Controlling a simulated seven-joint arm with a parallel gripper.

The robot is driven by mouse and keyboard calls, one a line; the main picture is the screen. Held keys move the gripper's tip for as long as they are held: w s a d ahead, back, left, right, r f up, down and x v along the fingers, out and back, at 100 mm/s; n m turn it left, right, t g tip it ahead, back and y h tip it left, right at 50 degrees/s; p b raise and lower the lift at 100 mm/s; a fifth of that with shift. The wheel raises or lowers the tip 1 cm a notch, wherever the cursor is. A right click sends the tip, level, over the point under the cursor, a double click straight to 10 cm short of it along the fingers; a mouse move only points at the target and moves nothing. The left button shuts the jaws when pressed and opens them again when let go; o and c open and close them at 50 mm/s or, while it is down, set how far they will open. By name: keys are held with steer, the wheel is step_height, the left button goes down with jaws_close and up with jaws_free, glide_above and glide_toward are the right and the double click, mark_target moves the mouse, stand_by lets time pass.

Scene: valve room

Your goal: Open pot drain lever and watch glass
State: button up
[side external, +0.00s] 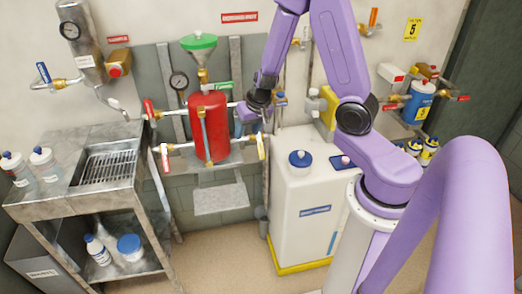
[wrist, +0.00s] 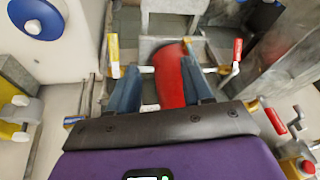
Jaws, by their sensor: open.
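The red pot (side external: 208,128) stands upright on a wall panel, with a green funnel (side external: 199,42) above it. A slim sight glass (side external: 205,137) runs down its front. A yellow-handled lever (side external: 261,147) hangs at its lower right, and red-handled levers sit at its lower left (side external: 164,157) and upper left (side external: 150,108). I cannot tell which is the drain. My gripper (side external: 248,112) is at the pot's right side. In the wrist view, my gripper (wrist: 160,68) is open, its blue-grey fingers astride the red pot (wrist: 168,78); the yellow lever (wrist: 114,52) lies beyond the left finger. Contact is unclear.
A white tank (side external: 305,205) with a blue cap stands right of the pot. A metal cart (side external: 110,175) with bottles stands at left. A grey tray (side external: 221,198) is below the pot. Some floor is free between cart and tank.

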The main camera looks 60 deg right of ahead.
mark_target(261, 149)
steer(key=s+d+f+m+g+h, duration=0.1)
steer(key=s+d+f+m+h, duration=0.15)
steer(key=d, duration=0.55)
steer(key=shift+m, duration=0.45)
steer(key=x, duration=1.1)
steer(key=w+x, duration=0.1)
steer(key=x, duration=0.5)
steer(key=shift+f, duration=0.15)
steer(key=shift+a, duration=0.1)
steer(key=shift+c, duration=0.3)
jaws_close()
